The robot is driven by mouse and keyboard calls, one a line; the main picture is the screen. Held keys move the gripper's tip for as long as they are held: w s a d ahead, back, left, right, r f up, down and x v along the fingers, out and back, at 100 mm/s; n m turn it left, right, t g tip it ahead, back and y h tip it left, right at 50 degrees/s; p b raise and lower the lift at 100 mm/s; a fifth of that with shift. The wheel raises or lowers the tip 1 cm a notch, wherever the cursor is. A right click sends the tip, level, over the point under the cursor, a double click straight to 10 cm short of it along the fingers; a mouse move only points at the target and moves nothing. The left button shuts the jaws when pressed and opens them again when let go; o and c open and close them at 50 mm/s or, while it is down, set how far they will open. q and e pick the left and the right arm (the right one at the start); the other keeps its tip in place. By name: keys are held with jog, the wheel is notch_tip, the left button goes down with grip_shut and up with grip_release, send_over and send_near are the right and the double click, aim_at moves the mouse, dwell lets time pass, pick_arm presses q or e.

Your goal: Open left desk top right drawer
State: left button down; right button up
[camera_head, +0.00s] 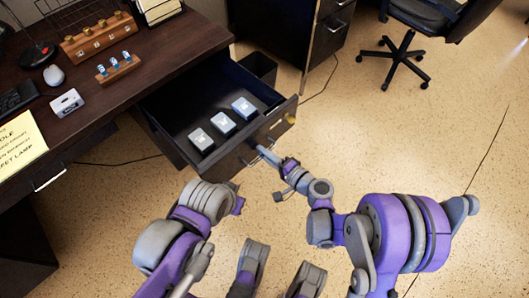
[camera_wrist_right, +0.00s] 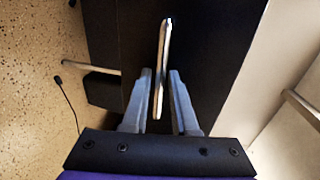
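The top right drawer (camera_head: 226,158) of the dark left desk (camera_head: 150,62) stands pulled well out in the head view. Three small grey-white boxes (camera_head: 222,122) lie in a row inside. My right gripper (camera_head: 262,152) is at the front handle of this drawer. In the right wrist view, the metal handle bar (camera_wrist_right: 164,45) runs between the two fingers of my right gripper (camera_wrist_right: 160,75), with dark gaps seen on both sides. The fingers look open around it. My left arm shows at the lower left of the head view, but I cannot make out its gripper.
The desktop holds a wooden rack (camera_head: 98,38), a smaller rack (camera_head: 118,68), a mouse (camera_head: 54,75), a keyboard (camera_head: 17,97) and a yellow paper (camera_head: 18,143). A dark bin (camera_head: 259,67) stands behind the drawer. An office chair (camera_head: 405,50) is at the top right. Much floor at right is clear.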

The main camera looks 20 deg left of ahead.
pick_arm(q)
jog(key=shift+r+p, duration=0.5)
jog(key=shift+r, duration=0.1)
pick_arm(e)
jog(key=v, duration=1)
jog(key=shift+s+d, duration=0.25)
jog(key=shift+d, duration=0.1)
